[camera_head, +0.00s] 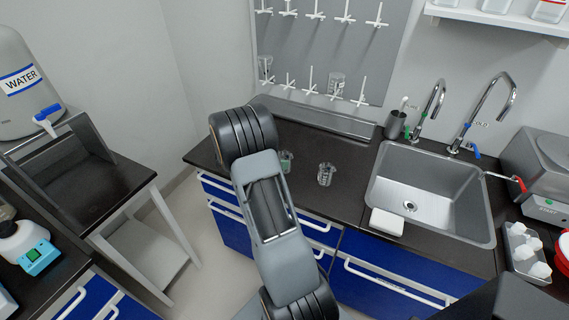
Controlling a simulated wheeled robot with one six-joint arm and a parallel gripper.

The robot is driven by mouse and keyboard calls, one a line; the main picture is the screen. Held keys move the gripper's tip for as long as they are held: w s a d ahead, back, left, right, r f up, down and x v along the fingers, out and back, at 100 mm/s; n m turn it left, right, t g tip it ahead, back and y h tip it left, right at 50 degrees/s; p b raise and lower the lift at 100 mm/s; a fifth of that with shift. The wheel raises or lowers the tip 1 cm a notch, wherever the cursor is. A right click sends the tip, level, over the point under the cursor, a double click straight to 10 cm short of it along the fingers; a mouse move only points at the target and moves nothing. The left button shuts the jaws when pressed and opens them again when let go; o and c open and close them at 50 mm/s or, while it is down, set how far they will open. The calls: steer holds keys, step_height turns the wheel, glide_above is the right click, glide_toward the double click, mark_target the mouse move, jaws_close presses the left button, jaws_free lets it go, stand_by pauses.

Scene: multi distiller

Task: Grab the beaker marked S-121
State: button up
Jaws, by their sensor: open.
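Two small glass beakers stand on the dark counter just right of my arm. One beaker (325,174) is clear, with small markings. The other beaker (286,161) shows some green and stands close beside my arm. The lettering on both is too small to read, so I cannot tell which is S-121. Two more glass vessels hang on the grey peg board: one at the left (265,67) and one at the middle (336,84). My arm reaches over the counter's left part; my gripper itself does not show.
A steel sink (426,212) with two taps is set in the counter at the right, with a white block (386,222) on its front edge. A water tank (28,85) stands at the left. The counter between the clear beaker and the sink is free.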

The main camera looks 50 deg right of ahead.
mark_target(285, 157)
steer(key=shift+x, duration=1.7)
steer(key=shift+w, duration=0.1)
steer(key=c, duration=1)
steer(key=shift+r, duration=0.15)
